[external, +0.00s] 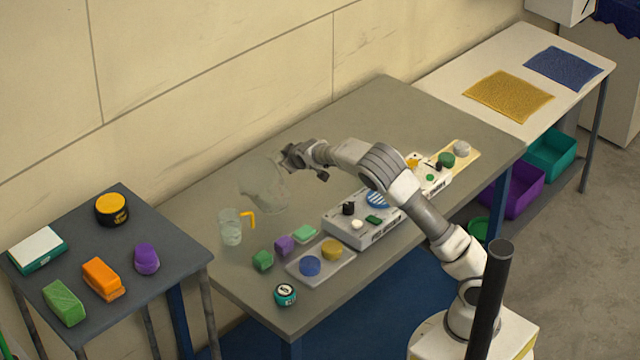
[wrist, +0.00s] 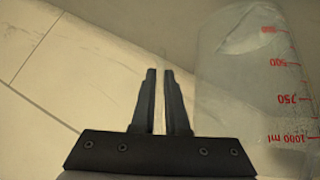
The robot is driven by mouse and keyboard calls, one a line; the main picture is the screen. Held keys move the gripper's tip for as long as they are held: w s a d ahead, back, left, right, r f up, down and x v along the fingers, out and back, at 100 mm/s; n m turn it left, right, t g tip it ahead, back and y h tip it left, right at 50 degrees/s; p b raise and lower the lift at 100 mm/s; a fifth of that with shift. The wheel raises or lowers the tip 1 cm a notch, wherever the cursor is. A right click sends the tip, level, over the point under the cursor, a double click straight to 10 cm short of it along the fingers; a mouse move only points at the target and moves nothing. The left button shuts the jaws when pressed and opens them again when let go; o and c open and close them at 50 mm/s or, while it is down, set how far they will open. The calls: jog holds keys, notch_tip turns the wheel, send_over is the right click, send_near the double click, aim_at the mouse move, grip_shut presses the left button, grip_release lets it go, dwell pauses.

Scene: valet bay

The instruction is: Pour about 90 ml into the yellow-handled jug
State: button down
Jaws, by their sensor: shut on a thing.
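The yellow-handled jug (external: 230,232) stands upright on the grey-brown table in the external view, its yellow handle to the right. It is clear and seems to hold some pale liquid; I cannot read a level. My gripper (external: 288,158) is shut on a large clear measuring jug (external: 263,186), held tilted above the table, up and right of the yellow-handled jug. In the wrist view my gripper (wrist: 160,85) has its fingers close together, and the measuring jug (wrist: 225,95) shows at right with red marks from 500 to 1000 ml. No stream is discernible.
A teal round item (external: 286,295) sits at the front edge.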

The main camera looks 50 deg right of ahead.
jog(key=shift+w+d+f+m+y+b, duration=0.1)
jog(key=shift+d+f+m+y+b, duration=0.3)
jog(key=shift+d+f+y+b, duration=0.6)
jog(key=f+y+b, duration=0.1)
jog(key=b, duration=0.2)
jog(key=d+f+m+y+b, duration=0.1)
jog(key=f+b, duration=0.1)
jog(key=b, duration=0.1)
jog(key=shift+f+g+b, duration=0.15)
jog(key=shift+g+b, duration=0.15)
jog(key=shift+b, duration=0.05)
